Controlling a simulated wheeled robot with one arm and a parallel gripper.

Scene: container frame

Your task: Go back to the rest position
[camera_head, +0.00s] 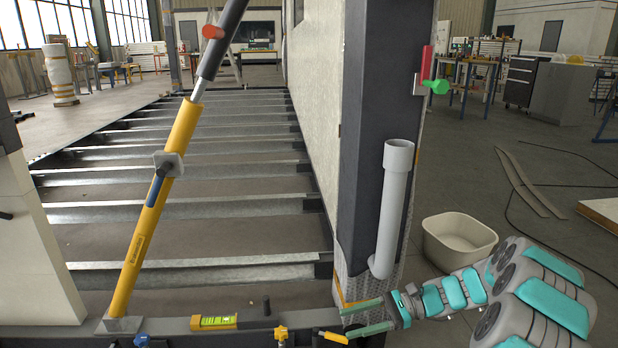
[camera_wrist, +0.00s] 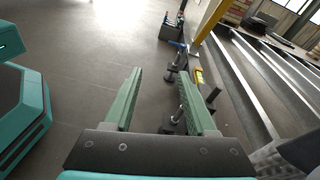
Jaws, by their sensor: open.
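My gripper (camera_head: 362,320) is at the lower right of the head view, in front of the foot of the dark upright post (camera_head: 372,110). Its two green fingers are apart, with nothing between them. In the wrist view my gripper (camera_wrist: 160,98) is also open and empty, with grey floor and dark fittings beyond the fingers. The arm reaches in from the right edge of the head view. The rest position itself is not marked in either view.
A yellow diagonal prop (camera_head: 150,225) stands left on the frame's front beam (camera_head: 180,325), beside a yellow spirit level (camera_head: 214,322). A grey pipe (camera_head: 391,210) is on the post. A beige tub (camera_head: 458,240) sits behind my arm. Open floor lies right.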

